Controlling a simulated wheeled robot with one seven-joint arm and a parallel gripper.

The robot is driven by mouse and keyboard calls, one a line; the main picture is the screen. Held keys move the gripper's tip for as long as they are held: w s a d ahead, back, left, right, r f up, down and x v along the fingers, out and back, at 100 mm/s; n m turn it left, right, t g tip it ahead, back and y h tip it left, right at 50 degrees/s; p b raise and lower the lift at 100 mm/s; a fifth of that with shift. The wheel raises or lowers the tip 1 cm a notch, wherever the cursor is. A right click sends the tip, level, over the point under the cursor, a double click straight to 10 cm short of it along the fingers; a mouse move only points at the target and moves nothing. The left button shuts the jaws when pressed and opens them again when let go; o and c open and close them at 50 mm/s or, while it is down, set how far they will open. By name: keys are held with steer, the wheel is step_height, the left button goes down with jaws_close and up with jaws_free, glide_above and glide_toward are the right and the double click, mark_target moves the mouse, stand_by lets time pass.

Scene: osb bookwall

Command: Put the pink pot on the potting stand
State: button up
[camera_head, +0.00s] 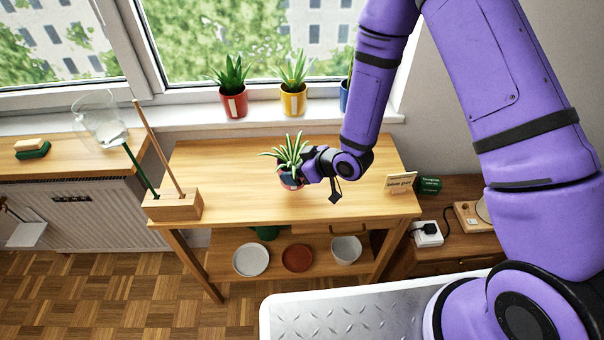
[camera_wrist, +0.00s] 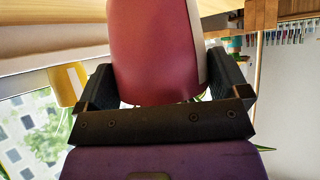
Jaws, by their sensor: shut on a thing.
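The pink pot (camera_head: 289,183) holds a spiky green plant (camera_head: 290,152). It appears upright over the middle of the wooden potting stand's top (camera_head: 240,205). I cannot tell whether its base touches the wood. My gripper (camera_head: 296,178) is shut on the pot from the right, and my wrist hides part of it. In the wrist view the pot (camera_wrist: 150,45) fills the space between the two dark fingers of my gripper (camera_wrist: 160,72). A pale strip shows on its right side.
On the sill stand a red pot (camera_head: 234,104), a yellow pot (camera_head: 293,101) and a partly hidden blue pot (camera_head: 345,96). A wooden tool block (camera_head: 173,206) stands on the stand's left end, a small card (camera_head: 400,183) on its right. The tabletop between is clear.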

steer(key=shift+w+d, duration=0.1)
steer(key=shift+d, duration=0.2)
steer(key=shift+w+d+f, duration=0.1)
steer(key=shift+d+f, duration=0.1)
steer(key=shift+f, duration=0.7)
steer(key=shift+d+f, duration=0.15)
steer(key=shift+f, duration=0.7)
steer(key=shift+f, duration=0.2)
steer(key=o, duration=0.8)
steer(key=shift+r, duration=0.15)
steer(key=v, duration=1.2)
